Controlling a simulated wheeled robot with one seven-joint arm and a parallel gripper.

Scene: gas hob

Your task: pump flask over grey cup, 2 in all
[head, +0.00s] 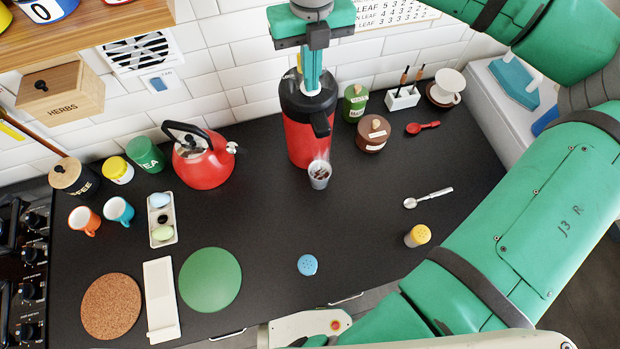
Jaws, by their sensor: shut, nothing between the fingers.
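The pump flask (300,138) stands upright at the back middle of the black counter. It has a red body, a black top and a black spout pointing down to the front. The grey cup (319,175) stands just in front of the flask, below the spout, with something dark inside. A faint wisp like steam shows at its rim. My gripper (311,88) is above the flask, pointing down, its green fingers shut together with nothing between them. The fingertips are at the flask's top; whether they touch or press it I cannot tell.
A red kettle (203,166) stands left of the flask. A brown pot (373,134) and a green tin (355,103) stand to its right. A spoon (428,198), a yellow-topped shaker (417,236) and a blue shaker (307,265) are nearer the front. The counter's front middle is mostly clear.

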